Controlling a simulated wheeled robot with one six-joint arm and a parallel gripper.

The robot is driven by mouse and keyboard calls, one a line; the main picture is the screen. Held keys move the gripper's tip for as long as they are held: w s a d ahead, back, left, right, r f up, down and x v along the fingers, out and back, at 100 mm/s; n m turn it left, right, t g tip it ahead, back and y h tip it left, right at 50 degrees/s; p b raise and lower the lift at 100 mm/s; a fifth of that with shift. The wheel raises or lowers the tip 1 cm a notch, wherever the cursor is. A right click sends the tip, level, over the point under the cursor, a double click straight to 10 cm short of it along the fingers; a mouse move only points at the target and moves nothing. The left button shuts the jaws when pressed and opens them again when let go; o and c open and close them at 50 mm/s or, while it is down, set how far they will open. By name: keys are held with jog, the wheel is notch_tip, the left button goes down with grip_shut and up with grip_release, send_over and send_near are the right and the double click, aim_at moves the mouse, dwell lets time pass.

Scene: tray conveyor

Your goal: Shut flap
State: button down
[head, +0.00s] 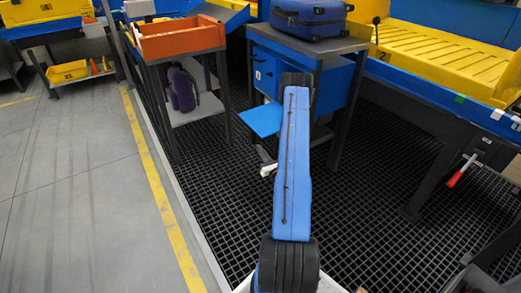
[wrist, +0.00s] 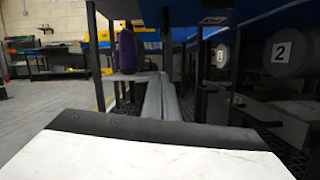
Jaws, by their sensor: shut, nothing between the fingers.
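The blue flap (head: 262,120) sticks out, roughly level, from the lower front of the blue cabinet (head: 265,68) under the metal table, so it stands open. My blue arm reaches forward over the grating and covers part of the cabinet's right side. In the head view my gripper is mostly hidden behind the arm, low and near the flap's right side. In the wrist view my gripper (wrist: 160,86) is shut and empty, pointing forward below a dark blue underside. I cannot tell from there whether it touches the flap.
A blue suitcase (head: 308,18) lies on the table above. An orange tray (head: 180,40) sits on a stand to the left, with a purple bag (head: 183,90) on its lower shelf. A yellow conveyor (head: 440,55) runs at the right. The dark grating before the stand is clear.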

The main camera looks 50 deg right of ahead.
jog(key=w+d+r, duration=0.2)
jog(key=w+r, duration=0.3)
jog(key=w, duration=0.1)
jog(key=shift+w+d+r, duration=0.25)
jog(key=shift+r, duration=0.1)
jog(key=shift+r, duration=0.1)
